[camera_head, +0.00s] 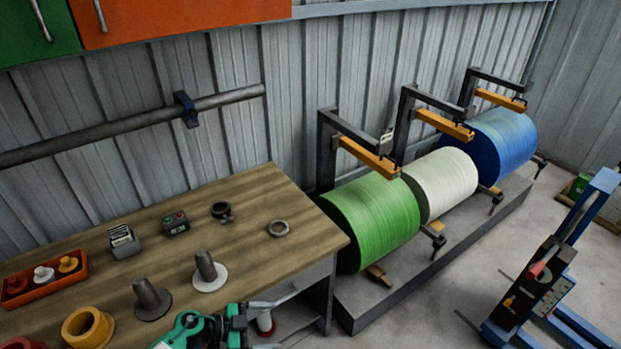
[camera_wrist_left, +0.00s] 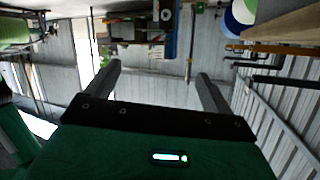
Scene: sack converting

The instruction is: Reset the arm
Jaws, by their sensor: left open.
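My left gripper (camera_head: 272,325) is at the bottom of the head view, beyond the front edge of the wooden table (camera_head: 255,205). My green and black left wrist is beside it. In the left wrist view the two grey fingers of this gripper (camera_wrist_left: 160,72) stand wide apart with nothing between them. That view looks tilted or upside down, with the room behind. A small red and white thing (camera_head: 264,322) shows between the fingers in the head view; it seems to lie lower, beyond them. My right gripper is in neither view.
Green (camera_head: 372,218), white (camera_head: 441,184) and blue (camera_head: 502,143) rolls stand right. A blue lift truck (camera_head: 548,285) stands far right.

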